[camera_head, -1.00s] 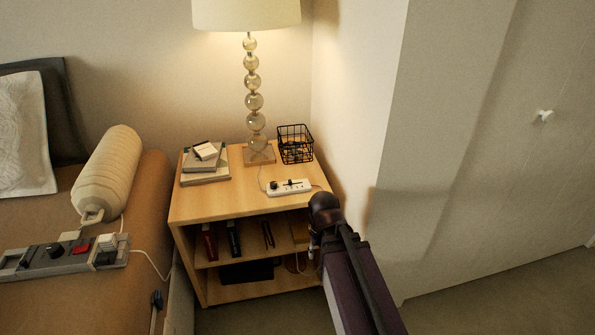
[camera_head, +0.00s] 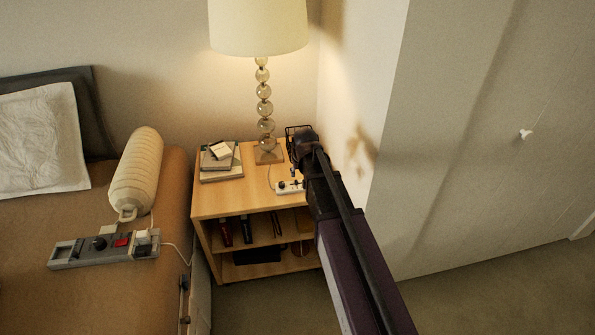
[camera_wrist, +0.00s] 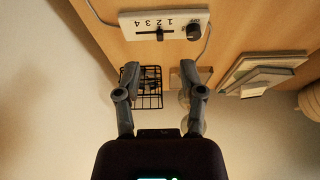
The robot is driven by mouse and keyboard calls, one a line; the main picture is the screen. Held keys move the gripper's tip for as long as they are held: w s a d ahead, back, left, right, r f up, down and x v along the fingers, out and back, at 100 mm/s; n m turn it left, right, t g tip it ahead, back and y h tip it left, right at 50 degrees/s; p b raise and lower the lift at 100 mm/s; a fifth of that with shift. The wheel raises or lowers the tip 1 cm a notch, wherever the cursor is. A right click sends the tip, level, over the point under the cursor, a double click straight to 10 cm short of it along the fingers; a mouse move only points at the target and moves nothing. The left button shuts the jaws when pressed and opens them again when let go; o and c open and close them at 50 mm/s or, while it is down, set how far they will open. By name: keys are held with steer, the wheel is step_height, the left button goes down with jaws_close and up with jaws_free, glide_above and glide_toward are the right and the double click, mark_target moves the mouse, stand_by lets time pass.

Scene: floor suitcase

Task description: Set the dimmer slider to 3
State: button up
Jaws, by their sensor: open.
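A white panel (camera_wrist: 165,24) lies on the nightstand top, with a black slider (camera_wrist: 160,33) in a slot and a dark round knob (camera_wrist: 194,31). The numbers 1 to 4 run along the slot, upside down in the wrist view, and the slider looks near 2. In the head view the panel (camera_head: 289,187) is partly hidden by my arm. My gripper (camera_wrist: 159,70) is open and empty, its fingers apart, with the panel beyond the fingertips. In the head view my gripper (camera_head: 303,143) is over the right side of the nightstand; its fingers are hard to make out.
A black wire basket (camera_wrist: 148,88) stands on the nightstand (camera_head: 231,203), close to my gripper. A lamp (camera_head: 265,107) and stacked books (camera_head: 221,162) are behind and left. The wall is close on the right.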

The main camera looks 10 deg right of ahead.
mark_target(296, 181)
steer(key=shift+w+r+p, duration=0.45)
steer(key=shift+w+r, duration=0.55)
steer(key=shift+w, duration=0.1)
steer(key=shift+f, duration=0.1)
steer(key=b+x, duration=1.2)
steer(key=x, duration=0.1)
steer(key=shift+w+f+b, duration=0.25)
steer(key=shift+w+b, duration=0.05)
steer(key=shift+b, duration=0.1)
jaws_close()
